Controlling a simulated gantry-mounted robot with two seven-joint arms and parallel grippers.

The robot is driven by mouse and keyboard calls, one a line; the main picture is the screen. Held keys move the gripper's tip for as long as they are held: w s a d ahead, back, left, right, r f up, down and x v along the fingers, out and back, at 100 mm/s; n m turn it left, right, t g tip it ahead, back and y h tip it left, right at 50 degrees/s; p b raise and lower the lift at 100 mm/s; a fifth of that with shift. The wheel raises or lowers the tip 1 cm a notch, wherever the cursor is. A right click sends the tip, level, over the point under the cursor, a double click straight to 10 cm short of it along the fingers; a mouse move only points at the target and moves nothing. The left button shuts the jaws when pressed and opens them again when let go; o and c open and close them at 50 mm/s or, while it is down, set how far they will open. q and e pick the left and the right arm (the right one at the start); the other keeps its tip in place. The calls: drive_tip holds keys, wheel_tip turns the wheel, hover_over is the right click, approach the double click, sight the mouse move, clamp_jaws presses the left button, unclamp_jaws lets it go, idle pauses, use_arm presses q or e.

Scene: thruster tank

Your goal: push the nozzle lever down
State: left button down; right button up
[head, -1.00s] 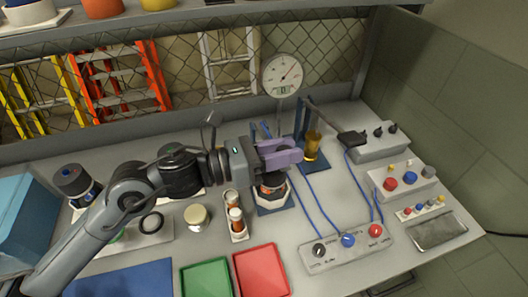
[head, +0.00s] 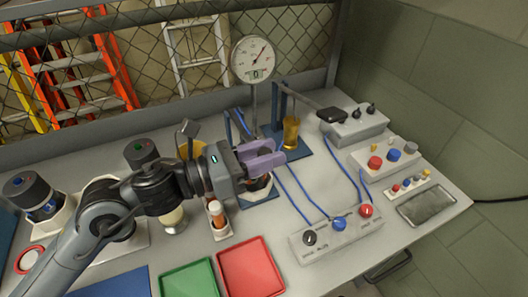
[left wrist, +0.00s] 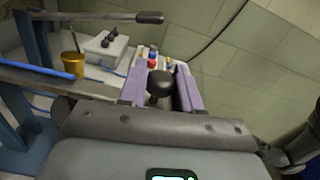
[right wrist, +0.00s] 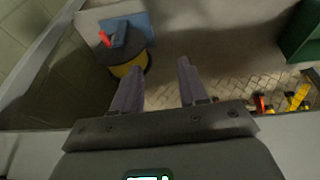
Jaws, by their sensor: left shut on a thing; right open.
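My left gripper (head: 268,158) has purple fingers and is over the left blue press stand (head: 232,128), above a dark jar (head: 258,183). In the left wrist view its fingers are on either side of a black ball knob (left wrist: 160,83), and they are shut on it. A grey lever bar (left wrist: 50,82) runs from a blue post toward this knob. In the head view the gripper hides most of the lever. My right gripper (right wrist: 157,85) is open and empty, away from the bench, and is outside the head view.
A second blue stand with a dark-handled lever (head: 332,114) and amber cylinder (head: 291,132) is just right of my left gripper. A round gauge (head: 252,60) stands behind. A control box (head: 338,233) with blue cables is in front. Red (head: 250,268) and green trays lie front left.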

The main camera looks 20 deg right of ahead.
use_arm(q)
drive_tip(key=c, duration=0.8)
unclamp_jaws()
drive_tip(key=shift+c, duration=0.2)
drive_tip(key=shift+a, duration=0.45)
drive_tip(key=s+a+p, duration=0.1)
drive_tip(key=a, duration=0.5)
drive_tip(key=shift+s+a, duration=0.2)
drive_tip(key=shift+a, duration=0.05)
